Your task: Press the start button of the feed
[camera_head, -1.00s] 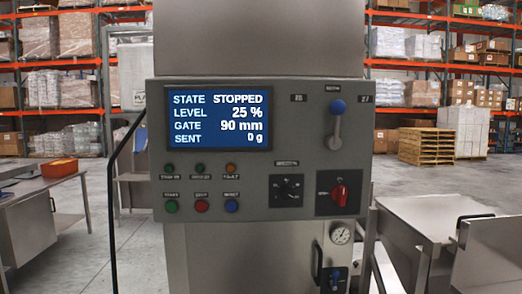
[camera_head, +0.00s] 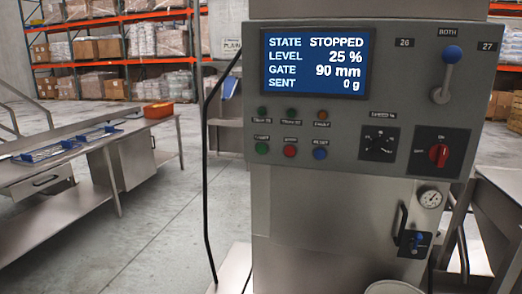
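The feed's control panel (camera_head: 390,100) is a grey box on a steel column, right of centre in the head view. Its screen (camera_head: 315,62) reads STATE STOPPED, LEVEL 25 %, GATE 90 mm, SENT 0 g. A green button (camera_head: 262,149), a red button (camera_head: 290,151) and a blue button (camera_head: 320,153) sit in the lower row; the green one's label is blurred. Several small lamps (camera_head: 291,114) sit above them. A dial (camera_head: 379,143), a red switch (camera_head: 438,154) and a blue-knobbed lever (camera_head: 449,72) are to the right. Neither gripper is in view.
Steel tables with blue-framed trays (camera_head: 50,152) and an orange bin (camera_head: 158,110) stand at left. A white round container (camera_head: 393,287) is at the bottom. Open floor (camera_head: 165,240) lies left of the column.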

